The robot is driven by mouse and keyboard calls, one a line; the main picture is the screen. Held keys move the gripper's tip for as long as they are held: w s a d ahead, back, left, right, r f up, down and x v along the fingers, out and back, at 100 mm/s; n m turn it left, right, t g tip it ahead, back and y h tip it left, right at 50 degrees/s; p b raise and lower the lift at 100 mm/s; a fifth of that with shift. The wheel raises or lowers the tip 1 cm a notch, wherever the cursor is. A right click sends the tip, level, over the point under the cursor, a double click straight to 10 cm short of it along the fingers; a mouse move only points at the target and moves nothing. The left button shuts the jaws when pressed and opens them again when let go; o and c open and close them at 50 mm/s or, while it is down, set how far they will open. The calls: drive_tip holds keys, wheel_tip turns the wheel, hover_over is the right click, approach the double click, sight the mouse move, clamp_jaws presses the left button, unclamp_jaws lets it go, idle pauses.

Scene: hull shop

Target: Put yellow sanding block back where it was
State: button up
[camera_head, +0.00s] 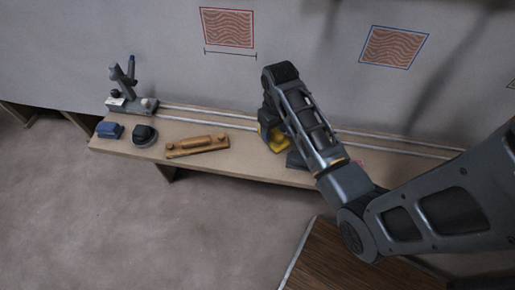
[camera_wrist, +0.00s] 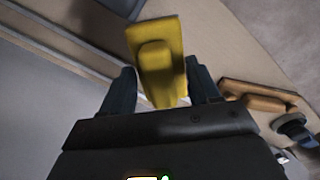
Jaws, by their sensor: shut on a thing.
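The yellow sanding block (camera_head: 279,144) is at the middle of the bench (camera_head: 240,168), partly hidden behind my arm in the head view. In the wrist view the yellow sanding block (camera_wrist: 155,58) sits between the two dark fingers of my gripper (camera_wrist: 162,80), which is shut on it. In the head view my gripper (camera_head: 267,117) is over the bench and mostly covered by my arm. I cannot tell whether the block touches the bench top.
Left of my gripper are a long wooden tool (camera_head: 197,146), a dark round tool (camera_head: 144,135), a blue block (camera_head: 109,130) and a grey stand (camera_head: 130,98). A dark thing (camera_head: 296,160) lies close right of the block. Rails (camera_head: 215,117) run along the back. Bench between wooden tool and block is clear.

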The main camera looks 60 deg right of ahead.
drive_tip(key=w+a+f, duration=0.1)
drive_tip(key=a, duration=0.1)
drive_tip(key=w+a+f, duration=0.2)
drive_tip(key=shift+w+a+f, duration=0.2)
drive_tip(key=shift+f, duration=2)
drive_tip(key=o, duration=1)
drive_tip(key=shift+r, duration=0.1)
